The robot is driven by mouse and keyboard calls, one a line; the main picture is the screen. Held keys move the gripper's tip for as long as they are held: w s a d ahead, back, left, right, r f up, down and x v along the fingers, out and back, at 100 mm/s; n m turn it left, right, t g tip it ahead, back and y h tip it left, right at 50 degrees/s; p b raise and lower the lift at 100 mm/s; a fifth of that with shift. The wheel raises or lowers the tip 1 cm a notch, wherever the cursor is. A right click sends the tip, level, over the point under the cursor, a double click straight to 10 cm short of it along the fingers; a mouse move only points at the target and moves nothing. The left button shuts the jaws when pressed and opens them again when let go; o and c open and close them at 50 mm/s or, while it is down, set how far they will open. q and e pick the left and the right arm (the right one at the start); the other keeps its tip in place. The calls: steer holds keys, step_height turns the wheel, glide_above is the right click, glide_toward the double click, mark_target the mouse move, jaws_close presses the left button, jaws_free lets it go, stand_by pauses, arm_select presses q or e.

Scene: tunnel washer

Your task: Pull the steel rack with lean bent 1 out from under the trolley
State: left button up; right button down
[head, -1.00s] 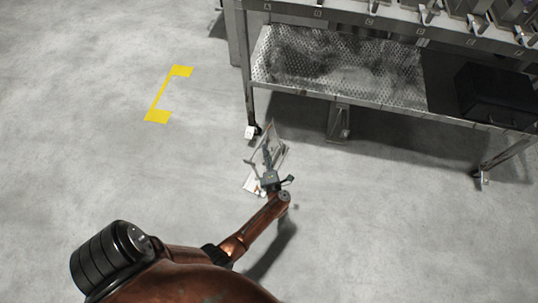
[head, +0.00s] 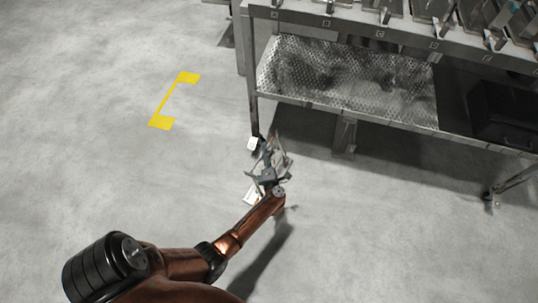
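The trolley (head: 345,113) stands at upper right, with a perforated lower shelf and thin legs. A small, thin steel rack (head: 283,152) is on the floor by the trolley's front left leg. A white piece (head: 250,195) shows low beside it; I cannot tell whether it belongs to the rack. My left gripper (head: 268,158) is over the rack, with its fingers spread apart. The fingers overlap the rack in the picture and hide part of it; I cannot tell whether they touch it. My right gripper is out of view.
A white caster (head: 252,143) is close to the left gripper, under the trolley's leg. A dark box (head: 503,108) sits on the lower shelf at right. A yellow bracket mark (head: 166,100) is on the floor at left. The floor at left and front right is clear.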

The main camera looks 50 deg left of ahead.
arm_select(q)
jaws_close()
stand_by(0.7)
stand_by(0.4)
